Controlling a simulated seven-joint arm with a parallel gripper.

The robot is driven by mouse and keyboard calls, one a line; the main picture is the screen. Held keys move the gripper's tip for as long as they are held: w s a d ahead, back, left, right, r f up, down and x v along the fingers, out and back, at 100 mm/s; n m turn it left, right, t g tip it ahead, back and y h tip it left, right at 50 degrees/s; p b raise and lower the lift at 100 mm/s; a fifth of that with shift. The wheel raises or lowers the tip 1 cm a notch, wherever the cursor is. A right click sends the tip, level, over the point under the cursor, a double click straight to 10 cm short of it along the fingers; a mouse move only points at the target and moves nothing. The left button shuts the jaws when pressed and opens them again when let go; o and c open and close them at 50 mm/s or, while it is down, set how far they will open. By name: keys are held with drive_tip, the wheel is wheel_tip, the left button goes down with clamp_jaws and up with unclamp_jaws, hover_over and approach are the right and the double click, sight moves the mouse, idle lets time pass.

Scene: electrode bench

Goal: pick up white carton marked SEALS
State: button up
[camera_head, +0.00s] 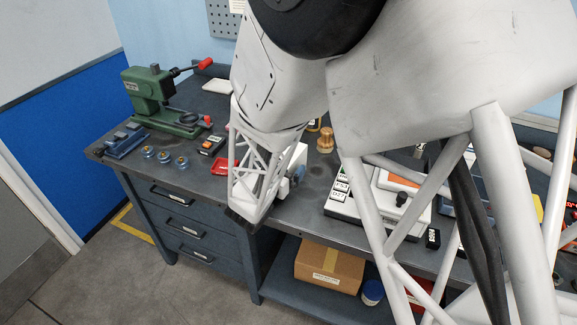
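My gripper (243,218), at the lower end of my white lattice arm, is over the front edge of the bench. Its fingers cannot be made out, so I cannot tell if it is open or shut. A white box-like shape (299,156) shows just behind and to the right of the lattice, partly hidden by it. It may be the white carton, but no SEALS marking can be read. I cannot tell whether my gripper touches it.
A green press (160,100) with a red handle stands at the left of the bench (180,183). Small rings (164,156), a red tray (224,167) and a brass part (325,140) lie nearby. A white instrument (345,205) is at right; a brown carton (328,265) sits below.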

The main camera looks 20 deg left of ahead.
drive_tip(key=shift+c, duration=0.2)
drive_tip(key=c, duration=1.1)
drive_tip(key=shift+r, duration=0.1)
drive_tip(key=shift+r, duration=4.9)
